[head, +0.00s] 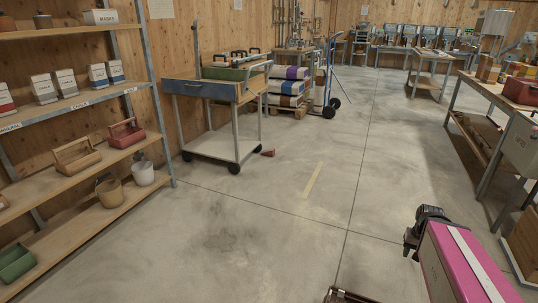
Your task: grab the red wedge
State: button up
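The red wedge (267,153) lies on the concrete floor, just right of the front wheel of a wheeled cart (212,147). It is small in the head view and looks unobstructed, with a narrow gap to the wheel. At the lower right is a pink part with a white stripe and a black end piece, which look like my arm. My gripper's fingertips cannot be made out there. The wedge is far from these parts, across open floor.
Shelving (80,180) with bins and buckets lines the left wall. Stacked sacks (288,88) and a blue hand truck (328,80) stand behind the wedge. A workbench (480,95) stands at the right. The middle floor is clear, with a yellow strip (314,180) on it.

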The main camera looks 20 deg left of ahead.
aim_at(271, 152)
jog(key=i, duration=1.25)
jog(key=i+l, duration=0.1)
jog(key=i, duration=1.1)
jog(key=i+u, duration=0.4)
jog(key=i+l+u, duration=0.2)
jog(key=i+u, duration=0.25)
jog(key=i+l+u, duration=0.4)
jog(key=i, duration=0.15)
jog(key=i+l+u, duration=0.15)
jog(key=u, duration=0.25)
jog(key=i+l+u, duration=0.55)
jog(key=u, duration=0.25)
jog(key=i+l+u, duration=0.15)
jog(key=l+u, duration=0.25)
jog(key=i+l+u, duration=0.15)
jog(key=l, duration=0.15)
jog(key=k, duration=0.05)
